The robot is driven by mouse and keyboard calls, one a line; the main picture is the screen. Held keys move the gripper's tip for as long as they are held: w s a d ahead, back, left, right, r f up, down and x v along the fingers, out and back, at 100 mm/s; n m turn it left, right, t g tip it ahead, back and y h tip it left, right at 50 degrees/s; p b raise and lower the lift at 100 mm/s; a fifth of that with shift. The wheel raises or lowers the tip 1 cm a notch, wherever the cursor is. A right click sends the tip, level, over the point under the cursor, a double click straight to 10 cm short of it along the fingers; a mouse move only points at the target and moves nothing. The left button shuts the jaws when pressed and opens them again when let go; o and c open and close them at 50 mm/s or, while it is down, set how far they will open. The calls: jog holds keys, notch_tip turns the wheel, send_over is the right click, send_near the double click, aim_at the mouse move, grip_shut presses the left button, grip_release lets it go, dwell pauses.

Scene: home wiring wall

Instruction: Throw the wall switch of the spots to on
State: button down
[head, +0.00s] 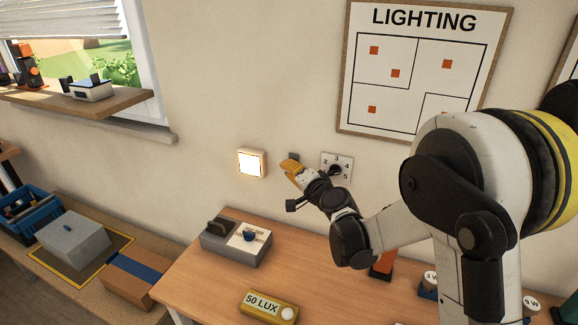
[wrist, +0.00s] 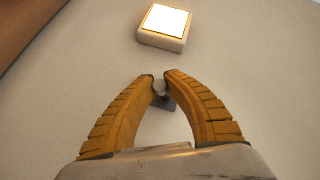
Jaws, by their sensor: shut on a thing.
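My gripper (head: 288,164) is at the wall, between the lit square panel and the numbered dial. In the wrist view its two orange fingers (wrist: 160,77) are closed on the lever (wrist: 159,88) of a small grey wall switch (wrist: 166,103). The fingers hide most of the switch, so its lever position and any label cannot be read. A bit of grey switch plate (head: 293,156) shows behind the fingers in the head view. The square panel (head: 251,163) glows white in a pale frame, left of the gripper; it also shows in the wrist view (wrist: 165,20).
A numbered rotary dial (head: 337,168) is on the wall just right of the gripper. A LIGHTING plan board (head: 424,70) hangs above. Below is a wooden table with a grey box (head: 232,247) and a yellow 50 LUX meter (head: 268,307). The wall around the switch is otherwise bare.

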jog(key=r+m+g+p, duration=0.1)
jog(key=m+g+p, duration=0.1)
jog(key=p, duration=0.1)
jog(key=shift+r+g, duration=0.3)
jog(key=shift+r, duration=0.05)
jog(key=shift+w+r+m+g+p, duration=0.1)
jog(key=shift+r+m+g+p, duration=0.15)
jog(key=shift+m+g+p, duration=0.45)
jog(key=shift+w+r+m+g+p, duration=0.1)
jog(key=shift+r+m+g+p, duration=0.1)
jog(key=shift+m+g+p, duration=0.45)
jog(key=shift+g, duration=0.25)
jog(key=c, duration=1.4)
grip_release()
jog(key=shift+s, duration=0.1)
jog(key=v, duration=1.2)
